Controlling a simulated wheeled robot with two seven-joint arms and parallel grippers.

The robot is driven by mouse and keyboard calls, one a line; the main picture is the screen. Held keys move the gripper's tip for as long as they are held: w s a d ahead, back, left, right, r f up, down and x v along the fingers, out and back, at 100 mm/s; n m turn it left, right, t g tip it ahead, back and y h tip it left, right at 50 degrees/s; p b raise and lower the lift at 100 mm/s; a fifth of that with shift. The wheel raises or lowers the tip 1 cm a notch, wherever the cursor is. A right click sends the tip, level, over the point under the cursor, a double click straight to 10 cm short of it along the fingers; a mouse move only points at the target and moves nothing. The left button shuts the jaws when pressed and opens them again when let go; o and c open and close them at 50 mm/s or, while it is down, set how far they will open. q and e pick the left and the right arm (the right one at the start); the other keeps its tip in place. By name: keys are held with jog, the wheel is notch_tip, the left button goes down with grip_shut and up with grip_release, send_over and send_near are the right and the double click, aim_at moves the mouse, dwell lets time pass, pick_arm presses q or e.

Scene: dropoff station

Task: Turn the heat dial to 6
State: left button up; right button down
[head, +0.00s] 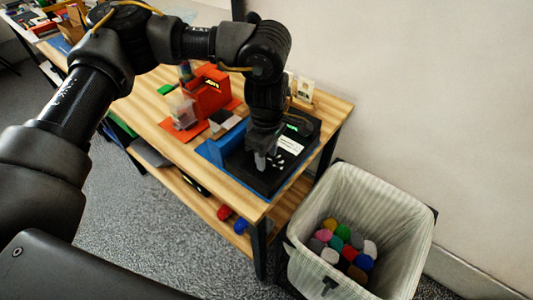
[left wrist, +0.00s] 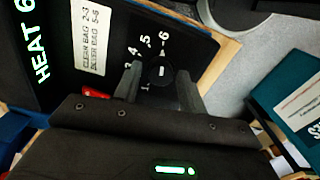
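The black heat-sealer panel (head: 262,183) sits on the wooden table, with a lit green display. In the left wrist view the display (left wrist: 32,45) reads "HEAT 6". The round black dial (left wrist: 160,74) has a white mark that points toward the printed 6 (left wrist: 163,41). A white label (left wrist: 91,42) lies beside the number scale. My left gripper (head: 262,160) is over the panel, pointing down. In the left wrist view its two fingers (left wrist: 159,82) stand apart on either side of the dial, with visible gaps. My right gripper does not show.
A red device (head: 208,90) and a clear container (head: 181,110) stand left of the panel on the table (head: 160,82). A lined bin (head: 385,215) with several coloured items stands on the floor at right. A wall runs behind the table.

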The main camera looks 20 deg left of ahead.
aim_at(267, 158)
pick_arm(q)
jog(key=shift+o, duration=0.9)
notch_tip(267, 158, up, 11)
jog(key=shift+f+b, duration=0.15)
jog(key=shift+b, duration=0.3)
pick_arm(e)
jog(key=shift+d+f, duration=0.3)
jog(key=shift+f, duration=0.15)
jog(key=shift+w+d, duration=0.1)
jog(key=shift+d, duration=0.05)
pick_arm(q)
jog(key=shift+a, duration=0.1)
